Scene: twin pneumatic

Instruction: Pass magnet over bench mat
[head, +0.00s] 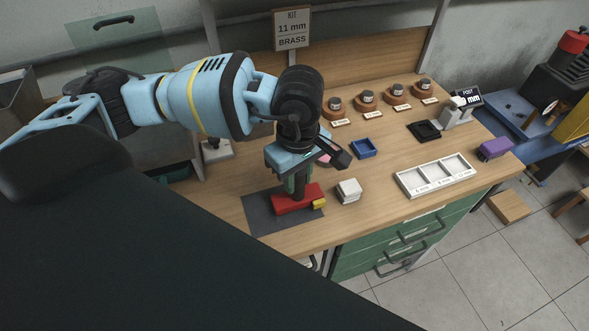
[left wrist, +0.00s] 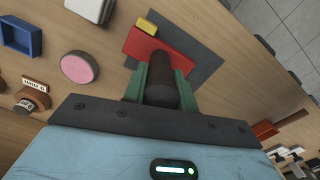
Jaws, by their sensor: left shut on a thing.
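My left gripper (head: 298,182) is shut on the dark upright handle of the red magnet (head: 292,201). In the left wrist view the green fingers (left wrist: 160,82) clasp that handle (left wrist: 163,88) from both sides, and the red bar (left wrist: 140,46) shows beyond it. A small yellow block (head: 319,204) is at the bar's right end; I cannot tell whether it is part of the magnet. The magnet is over the dark grey bench mat (head: 262,218), near the bench's front edge. I cannot tell whether it touches the mat. My right gripper is not in view.
A white block stack (head: 348,190) stands just right of the mat. A blue tray (head: 363,148), a black tray (head: 425,130) and a white sectioned tray (head: 437,176) lie farther right. A pink disc (left wrist: 80,67) is near the gripper. Several round brown stands line the back.

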